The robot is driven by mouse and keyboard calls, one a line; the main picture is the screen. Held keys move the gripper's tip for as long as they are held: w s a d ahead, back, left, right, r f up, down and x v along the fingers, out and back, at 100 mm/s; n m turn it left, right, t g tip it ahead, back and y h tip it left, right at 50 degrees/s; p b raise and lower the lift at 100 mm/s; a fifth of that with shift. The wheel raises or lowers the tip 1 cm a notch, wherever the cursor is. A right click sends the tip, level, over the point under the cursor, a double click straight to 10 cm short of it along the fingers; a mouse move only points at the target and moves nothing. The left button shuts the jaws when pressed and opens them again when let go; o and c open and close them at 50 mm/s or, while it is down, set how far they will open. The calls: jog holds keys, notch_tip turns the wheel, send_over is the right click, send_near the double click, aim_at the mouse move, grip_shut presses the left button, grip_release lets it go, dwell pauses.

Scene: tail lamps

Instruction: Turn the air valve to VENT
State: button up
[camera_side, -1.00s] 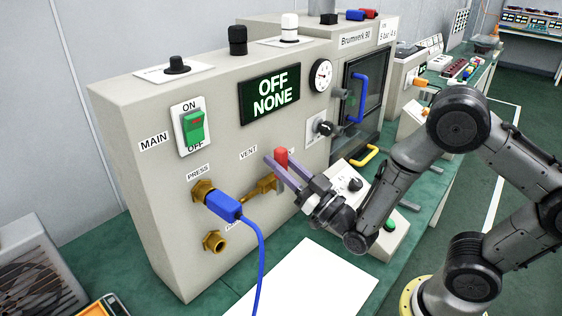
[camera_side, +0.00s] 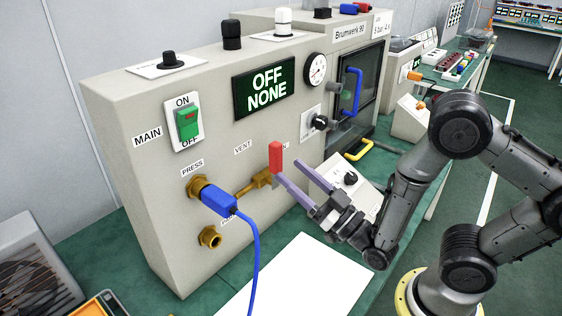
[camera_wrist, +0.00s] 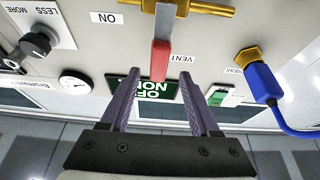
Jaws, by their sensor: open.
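The air valve is a brass fitting (camera_side: 257,184) on the front of the grey panel, with a red-tipped lever (camera_side: 275,157). The red end stands upright in the side view, right of the VENT label (camera_side: 243,147). A further label behind the lever is mostly hidden. My gripper (camera_side: 287,171) is open and empty, its lilac fingers pointing at the panel just right of and below the red end. In the wrist view the red lever (camera_wrist: 160,60) shows between and beyond the fingertips (camera_wrist: 160,80). I cannot tell whether a finger touches it.
A blue plug (camera_side: 218,201) with its hose sits in the PRESS port. An empty brass port (camera_side: 210,237) lies below. The display (camera_side: 264,88) reads OFF NONE. A knob (camera_side: 320,122) and gauge (camera_side: 316,69) are above right. A white sheet (camera_side: 300,280) lies in front.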

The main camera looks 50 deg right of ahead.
jog(key=v, duration=0.5)
jog(key=shift+s+f, duration=0.15)
jog(key=shift+s, duration=0.2)
jog(key=w+d+r+m+g+h, duration=0.15)
jog(key=w+r, duration=0.25)
jog(key=r, duration=0.6)
jog(key=w+d+r+m, duration=0.1)
jog(key=w+d+r, duration=0.15)
jog(key=r, duration=0.75)
jog(key=s+f+n+g, duration=0.1)
jog(key=s+f+g, duration=0.6)
jog(key=s, duration=0.2)
jog(key=s+f+n+g+y, duration=0.1)
jog(key=s+f+g, duration=0.5)
jog(key=s+g, duration=0.2)
jog(key=shift+s+a+f, duration=0.35)
jog(key=shift+s+a, duration=0.1)
jog(key=shift+s, duration=0.55)
